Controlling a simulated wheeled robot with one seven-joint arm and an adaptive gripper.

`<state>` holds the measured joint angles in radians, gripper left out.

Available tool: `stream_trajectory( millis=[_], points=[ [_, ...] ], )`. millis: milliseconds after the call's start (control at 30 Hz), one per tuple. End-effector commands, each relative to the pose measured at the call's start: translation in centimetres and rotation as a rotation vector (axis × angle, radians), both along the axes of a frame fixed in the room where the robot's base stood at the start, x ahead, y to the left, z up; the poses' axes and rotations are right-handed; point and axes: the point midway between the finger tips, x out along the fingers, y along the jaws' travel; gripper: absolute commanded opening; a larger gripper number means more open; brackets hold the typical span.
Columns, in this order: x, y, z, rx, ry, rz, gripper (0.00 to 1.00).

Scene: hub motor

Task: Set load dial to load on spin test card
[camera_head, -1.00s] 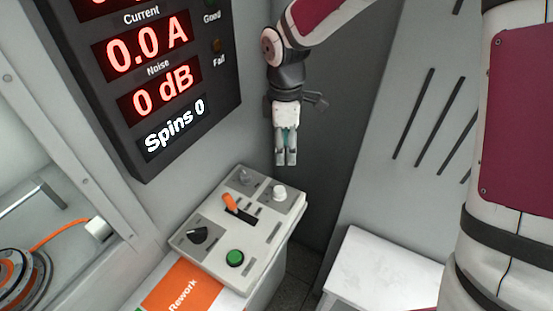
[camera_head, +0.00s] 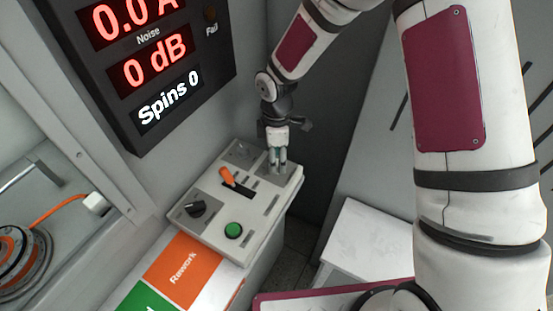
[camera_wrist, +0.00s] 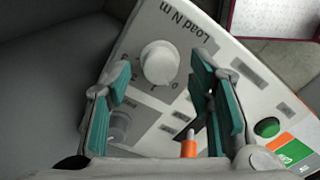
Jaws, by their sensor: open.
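The load dial (camera_wrist: 160,62) is a round white knob on the control panel (camera_head: 208,228), beside the printed words "Load N m" and small scale marks in the wrist view. My gripper (camera_head: 278,170) is over the panel's far right corner in the head view, where its fingers hide the dial. In the wrist view my gripper (camera_wrist: 161,75) is open, with one teal-padded finger on each side of the dial. No spin test card can be made out.
The panel also carries an orange lever (camera_head: 227,177), a black knob (camera_head: 196,209), a green button (camera_head: 233,230) and a grey dial (camera_wrist: 118,125). A display (camera_head: 150,65) above reads "0 dB" and "Spins 0". A white surface (camera_head: 365,245) stands right of the panel.

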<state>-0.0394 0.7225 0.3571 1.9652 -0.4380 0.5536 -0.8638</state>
Motion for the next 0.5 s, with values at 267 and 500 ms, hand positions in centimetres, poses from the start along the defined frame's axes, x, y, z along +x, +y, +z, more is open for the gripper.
stream_trajectory(
  millis=[267, 500],
  points=[
    [-0.05, 0.02, -1.15, 0.0, 0.0, 0.0, 0.48],
    [-0.04, 0.0, -1.13, 0.0, 0.0, -0.001, 0.34]
  ],
)
